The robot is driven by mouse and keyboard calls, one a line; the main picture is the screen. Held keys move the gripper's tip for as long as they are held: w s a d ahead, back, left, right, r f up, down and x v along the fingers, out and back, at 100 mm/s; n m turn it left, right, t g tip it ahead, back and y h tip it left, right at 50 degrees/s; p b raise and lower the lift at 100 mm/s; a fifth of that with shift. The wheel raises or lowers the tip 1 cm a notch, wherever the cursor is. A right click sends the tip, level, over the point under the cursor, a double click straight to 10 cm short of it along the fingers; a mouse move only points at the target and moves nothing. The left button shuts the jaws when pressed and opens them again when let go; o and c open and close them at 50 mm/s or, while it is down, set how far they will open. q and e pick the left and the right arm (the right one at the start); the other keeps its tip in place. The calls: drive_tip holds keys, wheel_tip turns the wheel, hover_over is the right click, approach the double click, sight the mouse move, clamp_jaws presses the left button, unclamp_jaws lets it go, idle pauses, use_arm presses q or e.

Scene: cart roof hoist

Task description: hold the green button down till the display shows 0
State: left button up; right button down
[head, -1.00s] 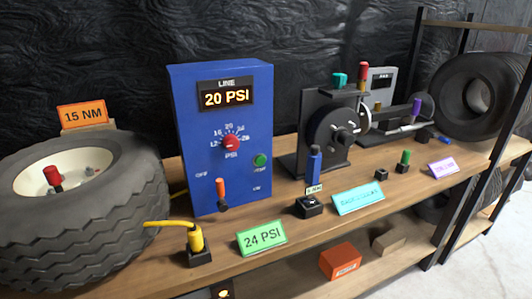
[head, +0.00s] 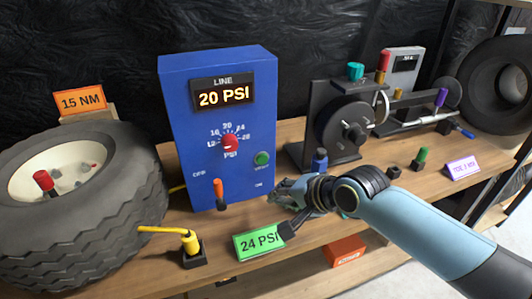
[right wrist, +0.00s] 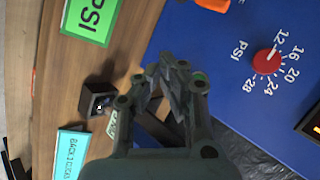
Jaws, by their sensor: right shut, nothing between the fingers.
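The blue cabinet (head: 181,130) stands on the bench with a lit display (head: 224,95) marked LINE that reads 20 PSI. The green button (head: 262,158) is on its front at the right, below the red dial (head: 229,142). My right gripper (head: 277,193) is shut and empty, below the button and apart from it in the head view. My left gripper is not in view.
An orange-handled switch (head: 218,190) sits at the cabinet's lower front. A green 24 PSI card (head: 247,246) and a yellow plug (head: 190,243) stand in front. A tyre (head: 85,220) is at the left, and a black machine (head: 322,110) is at the right.

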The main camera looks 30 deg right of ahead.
sight(262, 159)
drive_tip(key=shift+w+r, duration=0.1)
drive_tip(key=shift+w, duration=0.05)
drive_tip(key=w+d+b, duration=0.2)
drive_tip(key=w+b, duration=0.2)
drive_tip(key=w, duration=0.4)
drive_tip(key=shift+w+b, duration=0.15)
drive_tip(key=shift+b, duration=0.15)
idle(0.4)
drive_tip(key=shift+w, duration=0.1)
idle(1.0)
drive_tip(key=shift+w+d+p, duration=0.1)
drive_tip(key=shift+w+p, duration=0.2)
drive_tip(key=shift+w+d, duration=0.1)
drive_tip(key=shift+w, duration=0.3)
idle(1.8)
